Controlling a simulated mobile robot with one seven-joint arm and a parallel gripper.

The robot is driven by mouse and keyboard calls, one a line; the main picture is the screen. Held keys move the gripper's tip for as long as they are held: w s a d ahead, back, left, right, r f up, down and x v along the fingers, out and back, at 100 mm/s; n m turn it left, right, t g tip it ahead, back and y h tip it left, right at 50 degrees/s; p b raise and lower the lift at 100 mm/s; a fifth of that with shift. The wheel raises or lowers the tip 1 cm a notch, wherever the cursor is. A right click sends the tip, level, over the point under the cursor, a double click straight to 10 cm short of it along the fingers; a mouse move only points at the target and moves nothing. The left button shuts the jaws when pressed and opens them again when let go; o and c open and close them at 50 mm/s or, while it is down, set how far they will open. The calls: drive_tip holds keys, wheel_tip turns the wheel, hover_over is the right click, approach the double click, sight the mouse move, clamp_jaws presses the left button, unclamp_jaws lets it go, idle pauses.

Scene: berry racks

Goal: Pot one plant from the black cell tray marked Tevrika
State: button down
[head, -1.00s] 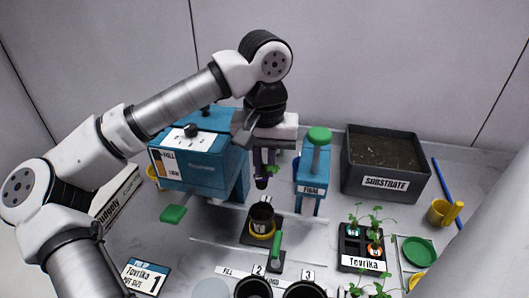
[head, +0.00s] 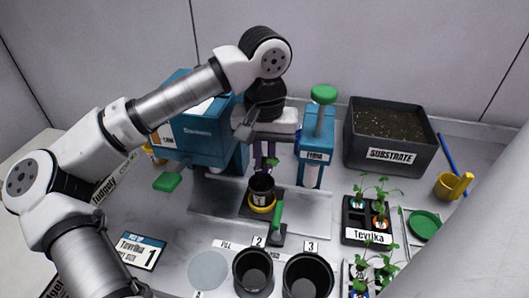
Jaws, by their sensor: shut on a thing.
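The black cell tray (head: 347,228) with the white label Tevrika stands on the right, with green seedlings in some cells. A black pot (head: 260,192) stands upright in a yellow ring (head: 261,206) on the dark stand in the middle of the bench. My gripper (head: 265,165) points down right behind or over the pot's rim, its purple fingers shut on a small plant (head: 273,161). Only a bit of the plant's green shows; its root plug is hidden. I cannot tell whether the plug is inside the pot or behind it.
The grey SUBSTRATE bin (head: 390,155) is at the back right. Empty black pots (head: 253,272) stand in front, near a Tevrika card (head: 138,250).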

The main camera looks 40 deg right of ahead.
sight(264, 167)
drive_tip(key=shift+f+b, duration=1.7)
drive_tip(key=shift+f, duration=0.45)
drive_tip(key=c, duration=1.7)
unclamp_jaws()
drive_tip(key=shift+c, duration=0.2)
drive_tip(key=shift+r, duration=0.15)
drive_tip(key=shift+r+p, duration=1.2)
drive_tip(key=shift+r, duration=0.7)
drive_tip(key=o, duration=0.6)
drive_tip(key=shift+c, duration=0.2)
